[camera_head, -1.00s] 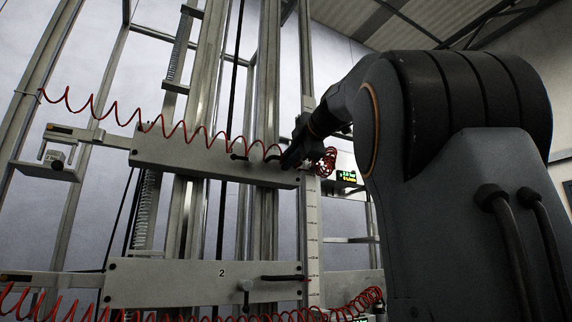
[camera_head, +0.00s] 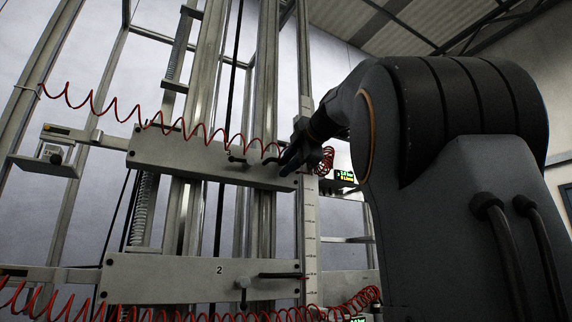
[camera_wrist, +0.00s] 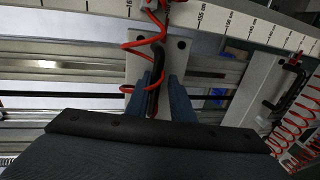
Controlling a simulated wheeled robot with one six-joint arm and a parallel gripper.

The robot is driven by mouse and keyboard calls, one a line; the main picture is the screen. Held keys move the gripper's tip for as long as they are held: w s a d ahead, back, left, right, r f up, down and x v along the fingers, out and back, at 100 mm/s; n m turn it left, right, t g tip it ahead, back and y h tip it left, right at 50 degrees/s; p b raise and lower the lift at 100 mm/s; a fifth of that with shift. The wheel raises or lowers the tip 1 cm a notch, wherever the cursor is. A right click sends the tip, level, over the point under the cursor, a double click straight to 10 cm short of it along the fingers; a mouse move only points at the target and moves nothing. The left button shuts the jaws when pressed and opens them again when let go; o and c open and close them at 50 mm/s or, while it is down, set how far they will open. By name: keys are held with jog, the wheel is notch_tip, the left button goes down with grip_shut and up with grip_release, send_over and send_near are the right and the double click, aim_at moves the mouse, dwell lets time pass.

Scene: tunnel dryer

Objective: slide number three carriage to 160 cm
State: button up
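The upper carriage (camera_head: 200,160) is a long pale plate across the vertical rails; a small mark on it, perhaps a 3, is too small to read surely. In the wrist view its plate end (camera_wrist: 140,42) shows with a dark handle (camera_wrist: 154,98). My gripper (camera_head: 287,167) is at its right end. In the wrist view my gripper's blue-grey fingers (camera_wrist: 159,80) stand either side of the handle, with a gap on the right; they look open. The centimetre scale (camera_head: 310,235) runs beside the carriages.
The carriage marked 2 (camera_head: 170,281) is below, with its own handle (camera_head: 285,275). Red coiled hoses (camera_head: 95,105) hang across both carriages; one coil (camera_wrist: 135,47) passes close to my fingers. A small lit display (camera_head: 345,175) is right of the scale.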

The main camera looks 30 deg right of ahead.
jog(key=b+v, duration=0.1)
jog(key=v, duration=0.6)
jog(key=shift+s, duration=0.4)
jog(key=shift+w, duration=0.1)
